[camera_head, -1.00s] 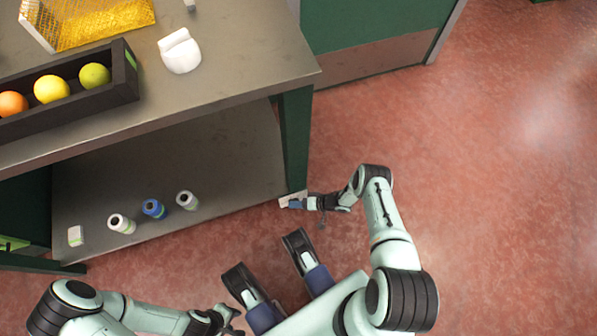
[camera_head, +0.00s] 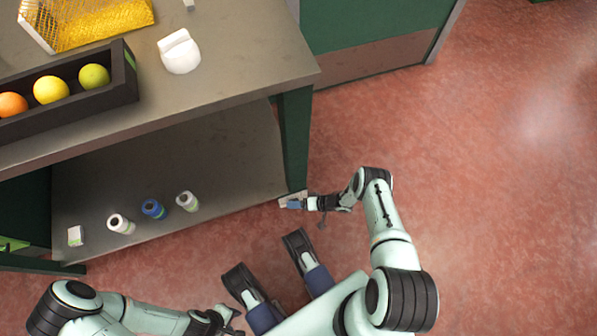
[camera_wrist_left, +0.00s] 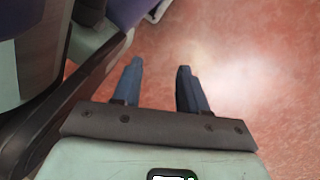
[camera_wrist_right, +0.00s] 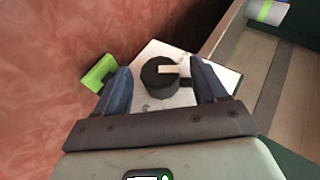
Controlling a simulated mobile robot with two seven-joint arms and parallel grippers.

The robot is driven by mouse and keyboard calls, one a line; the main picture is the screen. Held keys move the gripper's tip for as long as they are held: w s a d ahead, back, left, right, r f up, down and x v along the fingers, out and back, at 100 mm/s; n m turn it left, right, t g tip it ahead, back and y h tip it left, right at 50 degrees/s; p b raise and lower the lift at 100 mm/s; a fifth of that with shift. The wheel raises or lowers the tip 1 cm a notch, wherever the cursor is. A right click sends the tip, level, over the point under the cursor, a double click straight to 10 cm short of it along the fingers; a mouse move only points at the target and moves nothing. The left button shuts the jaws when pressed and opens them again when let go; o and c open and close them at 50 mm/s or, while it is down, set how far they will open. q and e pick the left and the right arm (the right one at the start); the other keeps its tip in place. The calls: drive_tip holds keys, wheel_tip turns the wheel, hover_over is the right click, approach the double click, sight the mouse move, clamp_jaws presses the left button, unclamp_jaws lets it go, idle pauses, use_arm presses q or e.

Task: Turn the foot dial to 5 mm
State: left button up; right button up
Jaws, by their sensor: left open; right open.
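The foot dial (camera_wrist_right: 156,82) is a round black knob with a pale pointer bar, mounted on a white plate (camera_wrist_right: 222,71). In the head view my right gripper (camera_head: 292,203) is low at the foot of the table leg and mostly hides the dial. My left gripper (camera_wrist_left: 160,68) is open and empty above the floor, away from the dial.
The table leg (camera_head: 296,140) rises just behind the dial. A green bracket (camera_wrist_right: 98,74) sits beside the plate. Open red floor (camera_head: 480,180) lies to the right.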

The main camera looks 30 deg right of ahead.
use_arm(q)
drive_tip(key=w+r+t+p, duration=0.2)
drive_tip(key=w+r+p, duration=0.1)
drive_tip(key=w, duration=0.3)
drive_tip(key=shift+w+d+r, duration=0.25)
drive_tip(key=shift+d+r, duration=0.1)
drive_tip(key=shift+d, duration=0.05)
use_arm(e)
drive_tip(key=v, duration=1.3)
drive_tip(key=shift+d+r, duration=0.1)
drive_tip(key=shift+d, duration=0.05)
